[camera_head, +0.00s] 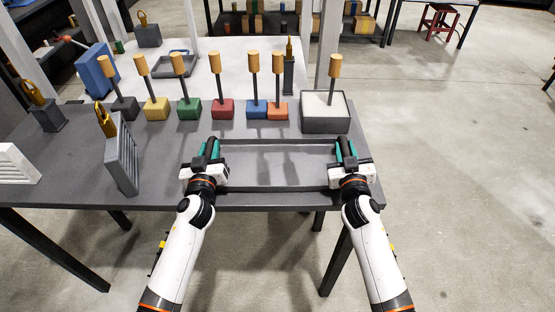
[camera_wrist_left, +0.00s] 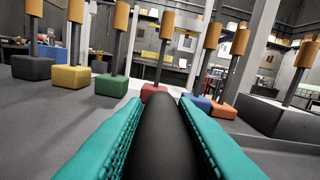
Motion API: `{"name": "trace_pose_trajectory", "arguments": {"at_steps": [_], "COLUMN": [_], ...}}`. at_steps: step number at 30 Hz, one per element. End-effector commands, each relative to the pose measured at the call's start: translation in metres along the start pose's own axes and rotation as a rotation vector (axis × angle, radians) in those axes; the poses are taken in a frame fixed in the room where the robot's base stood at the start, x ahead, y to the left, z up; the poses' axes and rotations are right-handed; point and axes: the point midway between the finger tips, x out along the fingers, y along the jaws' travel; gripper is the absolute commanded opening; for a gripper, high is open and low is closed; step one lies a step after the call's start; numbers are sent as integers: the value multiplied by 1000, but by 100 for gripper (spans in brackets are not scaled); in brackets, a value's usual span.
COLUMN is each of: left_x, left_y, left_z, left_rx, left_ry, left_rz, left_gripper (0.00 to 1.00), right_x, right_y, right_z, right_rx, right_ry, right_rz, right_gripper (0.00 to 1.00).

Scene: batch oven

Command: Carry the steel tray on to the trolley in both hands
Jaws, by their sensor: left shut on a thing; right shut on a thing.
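The steel tray (camera_head: 279,184) is a shallow grey rectangle with raised rims, lying at the front edge of the grey table. My left gripper (camera_head: 210,150) is shut on a dark bar at the tray's left end. In the left wrist view this bar (camera_wrist_left: 168,140) lies between the teal fingers of my left gripper (camera_wrist_left: 160,130). My right gripper (camera_head: 347,150) is shut at the tray's right end; its fingers hide the part it holds. The tray looks level, and I cannot tell whether it touches the table. I cannot make out a trolley for certain.
Several coloured blocks with wooden-topped posts, such as the red block (camera_head: 222,108), stand in a row behind the tray. A grey box (camera_head: 326,122) with a white top stands behind my right gripper. A grey slotted block (camera_head: 121,160) stands left. Open floor (camera_head: 460,190) lies right.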

Motion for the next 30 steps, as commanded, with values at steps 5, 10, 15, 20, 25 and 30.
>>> {"name": "trace_pose_trajectory", "arguments": {"at_steps": [5,10,15,20,25,30], "left_x": [0,0,0,0,0,1], "left_y": [1,2,2,2,2,0], "left_z": [0,0,0,0,0,6], "left_rx": [-3,-4,-5,-5,-6,-7], "left_ry": [1,2,2,2,2,-8], "left_rz": [4,5,5,6,7,2], "left_gripper": [0,0,0,0,0,0], "right_x": [0,0,0,0,0,1], "right_y": [-1,-1,-1,-1,-1,-2], "right_z": [0,0,0,0,0,6], "right_rx": [-4,-5,-5,-6,-7,-7], "right_ry": [1,0,0,0,0,-12], "right_rz": [-1,-1,-1,-1,-1,-1], "right_gripper": [0,0,0,0,0,0]}}
